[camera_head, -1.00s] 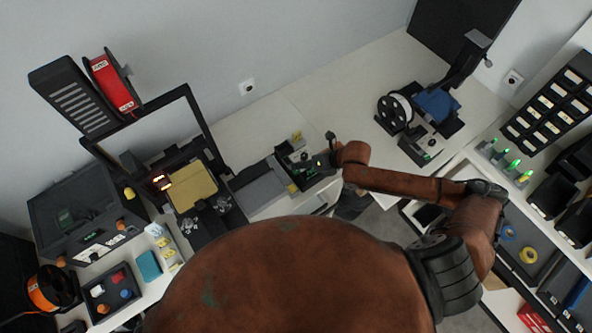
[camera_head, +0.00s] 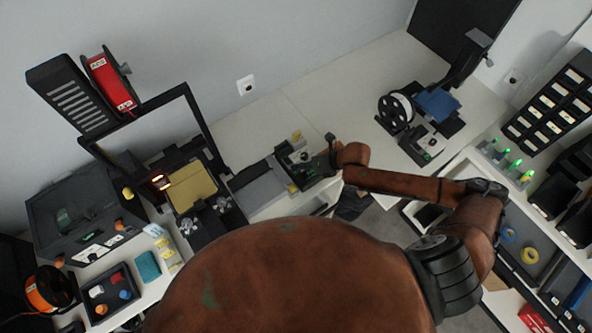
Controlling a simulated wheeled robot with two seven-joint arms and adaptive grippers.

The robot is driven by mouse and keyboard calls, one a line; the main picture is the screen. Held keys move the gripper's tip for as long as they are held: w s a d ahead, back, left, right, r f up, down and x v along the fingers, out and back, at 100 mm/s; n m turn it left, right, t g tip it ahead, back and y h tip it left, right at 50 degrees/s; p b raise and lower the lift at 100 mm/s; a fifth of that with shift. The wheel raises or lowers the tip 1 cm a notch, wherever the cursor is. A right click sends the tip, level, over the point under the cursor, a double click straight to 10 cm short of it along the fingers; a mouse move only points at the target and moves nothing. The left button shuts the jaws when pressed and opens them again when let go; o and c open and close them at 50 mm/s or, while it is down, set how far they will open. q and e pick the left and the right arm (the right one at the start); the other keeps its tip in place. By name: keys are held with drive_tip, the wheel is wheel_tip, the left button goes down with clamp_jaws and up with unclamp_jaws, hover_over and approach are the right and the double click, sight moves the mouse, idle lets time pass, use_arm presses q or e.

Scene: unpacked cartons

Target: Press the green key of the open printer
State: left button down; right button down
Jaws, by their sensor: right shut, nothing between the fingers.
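The open printer (camera_head: 196,112) is a tall black frame with a gold bed (camera_head: 192,192), at the left of the bench. A dark control box (camera_head: 312,177) with a pale knob (camera_head: 299,157) stands to its right, beside a grey plate. A small green mark shows on the box, but I cannot make out a key clearly. My right gripper (camera_head: 329,156) is shut and empty at the right side of this box. I cannot tell whether it touches it. My left gripper is not in view.
A smaller printer with a blue bed (camera_head: 437,104) and its own panel (camera_head: 430,144) stands at the right. An enclosed printer (camera_head: 75,212) stands at the far left. Green-lit items (camera_head: 505,162) line the right shelf.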

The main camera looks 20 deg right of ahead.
drive_tip(key=shift+f, duration=0.45)
idle(0.3)
drive_tip(key=shift+r, duration=0.1)
drive_tip(key=shift+r+p, duration=0.45)
drive_tip(key=shift+r, duration=0.4)
drive_tip(key=shift+r, duration=0.1)
wheel_tip(320, 180, up, 5)
drive_tip(key=p, duration=0.4)
idle(0.8)
